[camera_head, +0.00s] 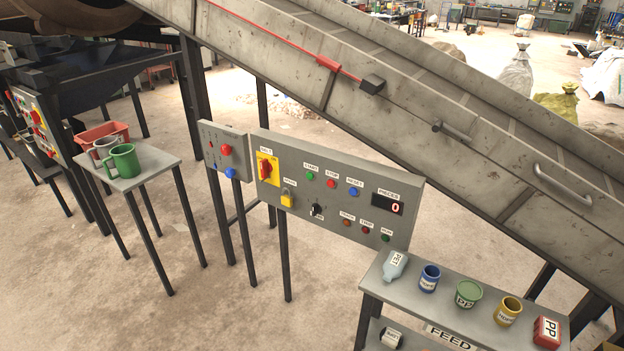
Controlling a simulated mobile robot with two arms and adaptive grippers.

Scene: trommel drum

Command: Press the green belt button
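A grey control panel (335,195) stands on dark posts in the middle of the head view. A small green button (309,176) sits in its upper row under a label that seems to read START. A red button (331,184) and a blue button (353,192) are to its right. A red rotary switch (266,168) on a yellow plate is at the panel's left, under a label that seems to read BELT. A second green round piece (385,238) is at the lower right. The counter display (387,204) shows 0. Neither of my grippers is in view.
An inclined conveyor (420,90) runs behind the panel. A smaller panel (224,152) stands at its left. A small table (150,165) holds mugs and a red bin. The FEED shelf (400,292) with several containers stands in front at right. Floor is open at lower left.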

